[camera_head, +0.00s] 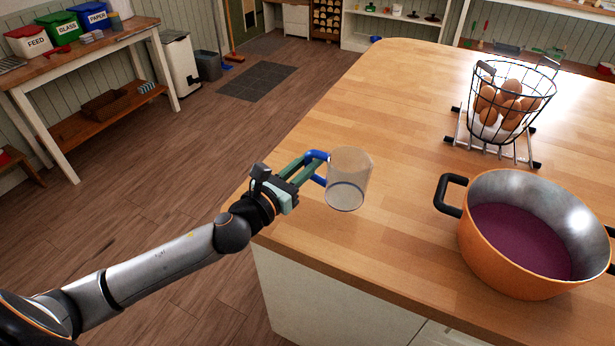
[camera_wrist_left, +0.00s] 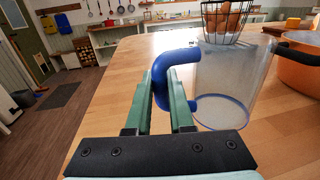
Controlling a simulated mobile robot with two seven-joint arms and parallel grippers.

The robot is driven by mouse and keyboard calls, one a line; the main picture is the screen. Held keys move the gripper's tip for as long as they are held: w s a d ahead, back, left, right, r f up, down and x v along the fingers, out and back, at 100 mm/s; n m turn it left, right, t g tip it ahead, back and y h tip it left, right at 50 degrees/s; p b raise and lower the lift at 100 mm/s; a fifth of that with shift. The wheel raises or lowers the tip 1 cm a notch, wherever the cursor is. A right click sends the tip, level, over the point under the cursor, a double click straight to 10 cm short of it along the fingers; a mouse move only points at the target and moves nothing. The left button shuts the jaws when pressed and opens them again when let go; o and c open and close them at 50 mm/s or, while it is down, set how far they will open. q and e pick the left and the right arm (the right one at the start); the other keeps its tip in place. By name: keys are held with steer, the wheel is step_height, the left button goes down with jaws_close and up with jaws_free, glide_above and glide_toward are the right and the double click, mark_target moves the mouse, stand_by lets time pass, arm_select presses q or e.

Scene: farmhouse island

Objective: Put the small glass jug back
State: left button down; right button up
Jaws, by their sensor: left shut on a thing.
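The small glass jug (camera_head: 350,180) is clear, with a blue handle (camera_head: 313,159) and a blue ring near its base. It is at the left part of the wooden island top (camera_head: 400,110). My left gripper (camera_head: 308,168) is shut on the jug's blue handle. In the left wrist view the green fingers (camera_wrist_left: 168,98) are on either side of the handle, and the jug (camera_wrist_left: 226,85) is upright to their right. I cannot tell whether its base touches the wood. My right gripper is not in view.
An orange pot (camera_head: 515,250) with dark red contents stands at the right of the island. A wire basket of brown eggs (camera_head: 508,105) stands behind it on a rack. Free wood lies between them and the jug. A side bench with labelled bins (camera_head: 30,42) stands far left.

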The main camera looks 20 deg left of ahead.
arm_select(q)
steer(key=shift+w+a+f+b, duration=0.15)
steer(key=shift+f+b, duration=0.3)
steer(key=shift+f, duration=1.3)
steer(key=shift+f, duration=0.1)
steer(key=shift+f, duration=0.15)
steer(key=c, duration=0.8)
jaws_free()
